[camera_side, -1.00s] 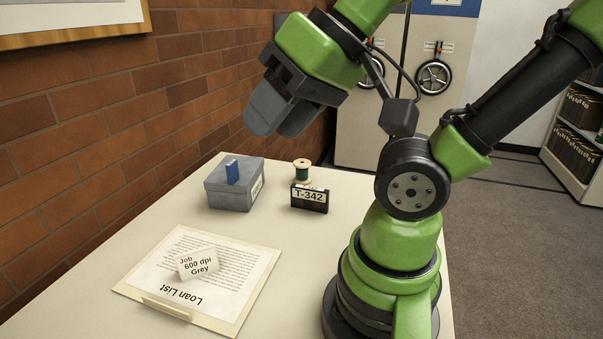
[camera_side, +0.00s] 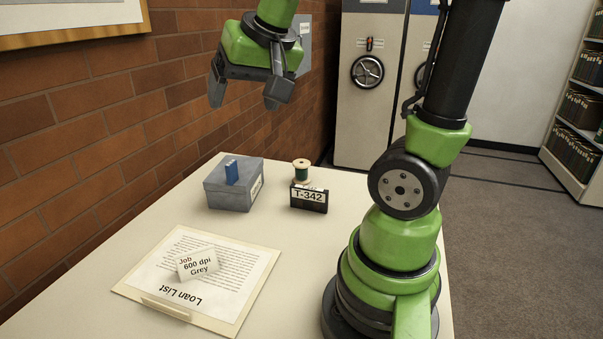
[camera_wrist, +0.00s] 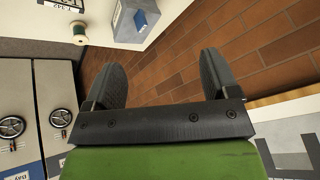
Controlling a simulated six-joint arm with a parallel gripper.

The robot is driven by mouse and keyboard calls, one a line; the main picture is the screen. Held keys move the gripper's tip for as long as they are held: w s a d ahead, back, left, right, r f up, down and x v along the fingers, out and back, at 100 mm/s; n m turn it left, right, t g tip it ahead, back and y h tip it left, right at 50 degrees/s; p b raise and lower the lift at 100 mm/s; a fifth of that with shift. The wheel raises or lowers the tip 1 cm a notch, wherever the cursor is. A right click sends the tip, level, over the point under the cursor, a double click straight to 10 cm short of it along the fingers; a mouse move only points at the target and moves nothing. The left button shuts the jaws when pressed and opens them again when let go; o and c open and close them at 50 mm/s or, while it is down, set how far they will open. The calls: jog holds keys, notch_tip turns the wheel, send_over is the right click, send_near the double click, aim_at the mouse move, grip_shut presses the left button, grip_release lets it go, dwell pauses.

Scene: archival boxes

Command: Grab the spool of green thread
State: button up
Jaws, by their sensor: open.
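The spool of green thread (camera_side: 302,171) stands upright at the far end of the table, with pale ends and dark green thread between them. It is right behind a dark cassette labelled T-342 (camera_side: 309,199). My gripper (camera_side: 244,102) is open and empty, high above the table and above and to the left of the spool. In the wrist view the spool (camera_wrist: 79,33) shows at the upper left, outside the space between my open fingers (camera_wrist: 165,82).
A grey box (camera_side: 229,190) with a small blue block (camera_side: 232,172) on top stands left of the spool. A Loan List board (camera_side: 155,280) with a Job card (camera_side: 197,264) lies nearer. The brick wall (camera_side: 110,120) runs along the table's left side.

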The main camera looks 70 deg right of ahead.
jog(key=w+d+f+m+g+h, duration=0.2)
jog(key=w+d+f, duration=0.2)
jog(key=d, duration=0.4)
jog(key=m+g, duration=0.3)
jog(key=m, duration=0.2)
send_near(301, 164)
jog(key=w+a+f, duration=0.1)
jog(key=shift+h, duration=0.5)
jog(key=x, duration=0.5)
jog(key=shift+s, duration=0.25)
jog(key=shift+s+d+x, duration=0.1)
jog(key=shift+d+x, duration=0.05)
jog(key=shift+x, duration=1.4)
jog(key=shift+s+d+x, duration=0.1)
jog(key=shift+d+x, duration=0.05)
jog(key=shift+x, duration=1.45)
jog(key=shift+r, duration=0.15)
jog(key=c, duration=1)
